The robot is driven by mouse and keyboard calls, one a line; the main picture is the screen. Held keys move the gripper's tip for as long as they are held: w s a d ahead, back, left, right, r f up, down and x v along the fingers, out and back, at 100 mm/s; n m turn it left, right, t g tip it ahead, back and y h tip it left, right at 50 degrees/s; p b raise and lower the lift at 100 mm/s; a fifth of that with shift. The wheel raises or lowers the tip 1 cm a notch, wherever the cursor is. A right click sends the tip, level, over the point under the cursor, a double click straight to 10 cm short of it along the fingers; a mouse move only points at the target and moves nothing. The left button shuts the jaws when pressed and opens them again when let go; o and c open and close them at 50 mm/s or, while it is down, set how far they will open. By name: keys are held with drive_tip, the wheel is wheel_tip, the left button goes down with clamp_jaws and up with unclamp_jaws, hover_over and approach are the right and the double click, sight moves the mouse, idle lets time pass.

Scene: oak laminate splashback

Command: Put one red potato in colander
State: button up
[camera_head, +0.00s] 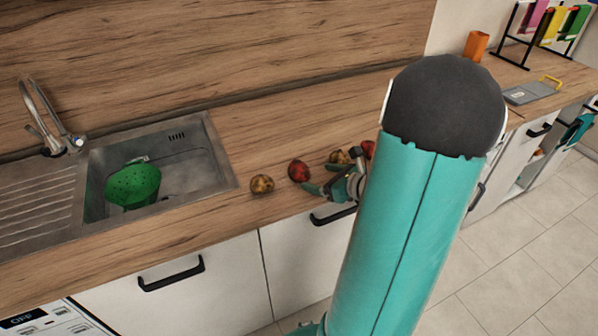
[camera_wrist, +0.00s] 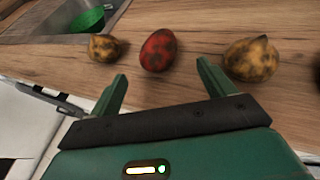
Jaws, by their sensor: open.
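A red potato (camera_head: 299,171) lies on the wooden counter right of the sink; it also shows in the wrist view (camera_wrist: 158,50), ahead of the space between my fingers. Part of a second red potato (camera_head: 368,149) shows beside my arm in the head view. The green colander (camera_head: 133,186) sits in the sink basin, and its edge shows at the top left of the wrist view (camera_wrist: 88,19). My gripper (camera_wrist: 162,82) is open and empty, with its fingers apart and short of the red potato. In the head view my arm hides part of the counter.
A yellow-brown potato (camera_head: 262,184) lies left of the red one, and another (camera_head: 339,157) lies to its right. The sink (camera_head: 215,165) with a faucet (camera_head: 48,120) is at the left. An orange container (camera_head: 476,45) and a rack stand at the far right.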

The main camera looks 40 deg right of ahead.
sight(307, 173)
drive_tip(key=x, duration=0.7)
drive_tip(key=shift+w+r, duration=0.1)
drive_tip(key=shift+w, duration=0.1)
drive_tip(key=c, duration=1.2)
drive_tip(key=shift+r, duration=0.1)
